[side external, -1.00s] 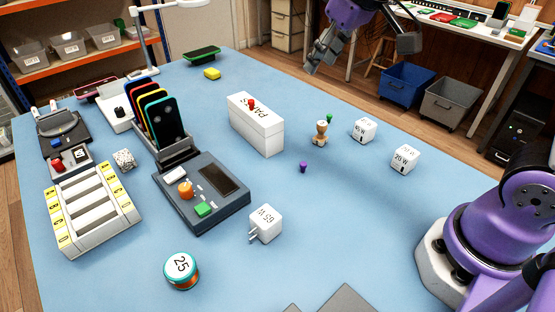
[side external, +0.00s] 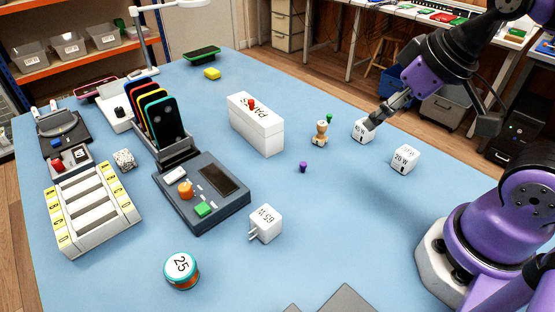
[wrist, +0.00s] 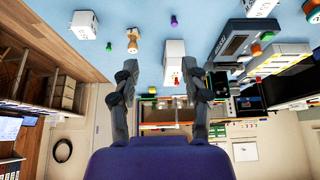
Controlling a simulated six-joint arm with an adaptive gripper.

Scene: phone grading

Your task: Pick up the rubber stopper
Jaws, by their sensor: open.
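Two small stopper-like pieces stand on the blue table: a purple one (side external: 303,167) and a green one (side external: 329,118). I cannot tell which is the rubber stopper. In the wrist view the purple piece (wrist: 174,21) is at the top middle and the green piece (wrist: 109,46) is further left.
White cubes marked 45 W (side external: 360,130) and 20 W (side external: 405,158) are at the right. A white box with a red knob (side external: 262,133) stands left of the pieces.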

